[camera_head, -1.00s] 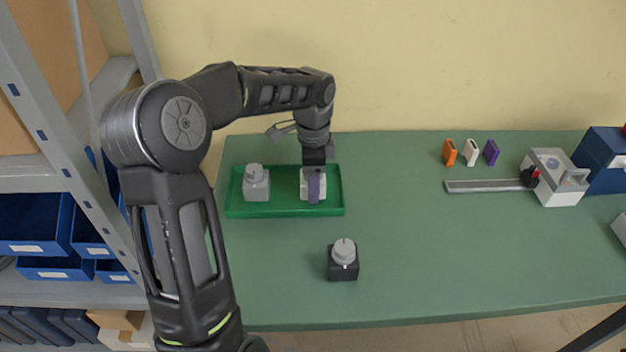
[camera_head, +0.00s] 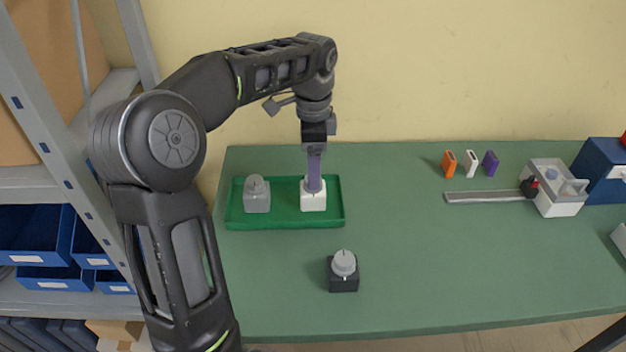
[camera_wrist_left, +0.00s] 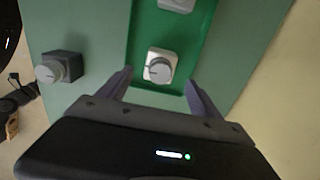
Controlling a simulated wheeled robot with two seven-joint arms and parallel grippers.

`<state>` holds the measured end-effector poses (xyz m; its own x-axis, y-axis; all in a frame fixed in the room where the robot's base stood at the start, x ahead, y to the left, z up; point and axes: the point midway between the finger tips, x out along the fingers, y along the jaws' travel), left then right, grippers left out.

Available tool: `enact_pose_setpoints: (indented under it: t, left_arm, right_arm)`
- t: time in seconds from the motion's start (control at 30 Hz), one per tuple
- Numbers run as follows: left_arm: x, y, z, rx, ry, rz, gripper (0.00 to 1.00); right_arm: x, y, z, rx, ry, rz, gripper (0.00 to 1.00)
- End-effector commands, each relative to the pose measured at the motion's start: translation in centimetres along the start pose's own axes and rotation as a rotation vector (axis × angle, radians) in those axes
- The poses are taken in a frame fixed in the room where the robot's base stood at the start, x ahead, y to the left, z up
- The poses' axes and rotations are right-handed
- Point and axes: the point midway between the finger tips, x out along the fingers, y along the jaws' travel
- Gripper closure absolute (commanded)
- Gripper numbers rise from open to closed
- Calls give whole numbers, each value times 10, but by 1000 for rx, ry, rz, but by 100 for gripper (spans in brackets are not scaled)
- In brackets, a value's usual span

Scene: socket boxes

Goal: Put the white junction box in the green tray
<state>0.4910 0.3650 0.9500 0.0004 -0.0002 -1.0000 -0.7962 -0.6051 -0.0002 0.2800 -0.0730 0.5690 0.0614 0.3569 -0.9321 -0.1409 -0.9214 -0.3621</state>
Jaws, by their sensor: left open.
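The white junction box (camera_head: 313,201) stands in the right part of the green tray (camera_head: 286,222). In the left wrist view the white box (camera_wrist_left: 160,67) shows a grey round knob on top, with the tray floor (camera_wrist_left: 206,30) around it. My left gripper (camera_head: 314,184) is above the white box in the head view, and its fingers hide part of the box. In the left wrist view the fingers (camera_wrist_left: 160,84) are spread wide, with nothing between them. A grey box with a knob (camera_head: 257,196) stands in the left part of the tray. My right gripper is not in view.
A dark box with a grey knob (camera_head: 343,272) stands in front of the tray. Orange (camera_head: 449,163), white (camera_head: 469,163) and purple (camera_head: 490,163) pieces stand at the back right, near a grey rail (camera_head: 488,196). A shelf with blue bins (camera_head: 40,233) is at the left.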

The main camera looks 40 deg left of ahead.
Motion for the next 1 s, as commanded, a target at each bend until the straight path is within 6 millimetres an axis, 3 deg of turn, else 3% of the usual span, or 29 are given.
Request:
enact_pose_setpoints:
  t: [0.1,0.23,1.0]
  left_arm:
    - [-23,0,-1,0,1,-2,26]
    - [-33,0,0,1,0,0,26]
    - [-34,0,0,0,0,0,26]
  right_arm:
    - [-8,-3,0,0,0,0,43]
    - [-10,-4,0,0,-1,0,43]
    - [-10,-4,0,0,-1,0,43]
